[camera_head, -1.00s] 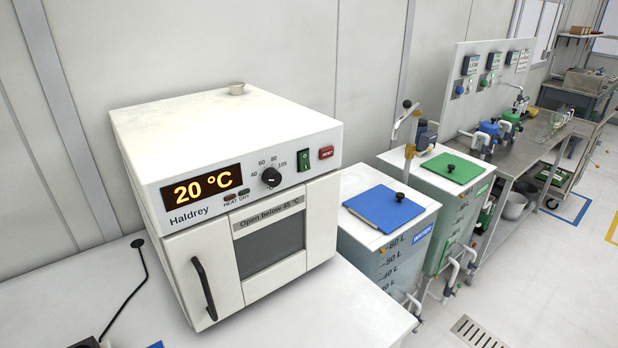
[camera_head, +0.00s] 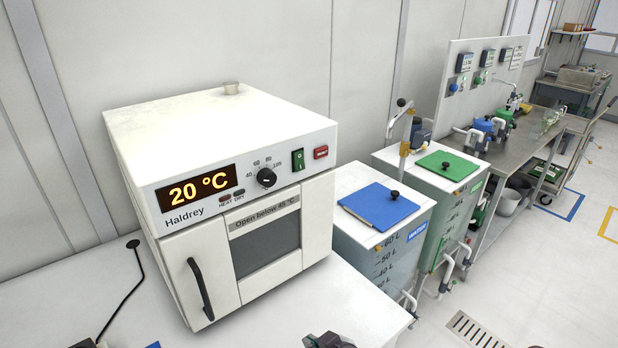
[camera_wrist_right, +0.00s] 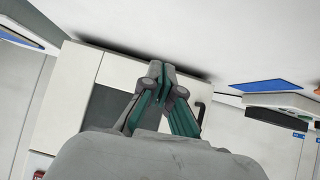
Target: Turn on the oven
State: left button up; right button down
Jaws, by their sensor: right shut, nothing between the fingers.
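The white Haldrey oven (camera_head: 230,135) stands on the white bench. Its display (camera_head: 197,188) reads 20 °C in orange. Its front panel has a black dial (camera_head: 266,178), a green rocker switch (camera_head: 298,160) and a red button (camera_head: 321,152). The HEAT and DRY lamps under the display look dark. The door with its black handle (camera_head: 201,288) is closed. My right gripper (camera_head: 328,341) just enters at the bottom edge of the head view, in front of the oven. In the right wrist view my right gripper (camera_wrist_right: 162,80) is shut and empty before the oven door (camera_wrist_right: 113,72). My left gripper is out of view.
Blue-lidded (camera_head: 378,207) and green-lidded (camera_head: 447,166) tanks stand to the right, with a metal bench (camera_head: 520,145) beyond. The bench before the oven (camera_head: 270,325) looks mostly clear.

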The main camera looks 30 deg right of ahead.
aim_at(301, 163)
jog(key=w+d+r+m+t, duration=0.1)
jog(key=w+d+r+t, duration=0.7)
jog(key=w+r, duration=0.25)
jog(key=s+d+r+t+y, duration=0.1)
jog(key=d+r+t, duration=0.1)
jog(key=r, duration=0.3)
jog(key=s+d+r+n+t, duration=0.1)
jog(key=d+r+t, duration=0.2)
jog(key=r+t, duration=0.2)
jog(key=shift+d+r+y, duration=0.15)
jog(key=shift+d+y, duration=0.05)
jog(key=shift+y, duration=0.2)
jog(key=shift+s, duration=0.1)
jog(key=p+x, duration=0.2)
jog(key=x, duration=0.2)
jog(key=w+f+p+x, duration=0.1)
jog(key=x, duration=0.3)
jog(key=f+p+x, duration=0.1)
jog(key=p+x, duration=0.1)
jog(key=x, duration=0.3)
jog(key=shift+w+a+p, duration=0.15)
jog(key=shift+w+p, duration=0.05)
jog(key=shift+p, duration=0.1)
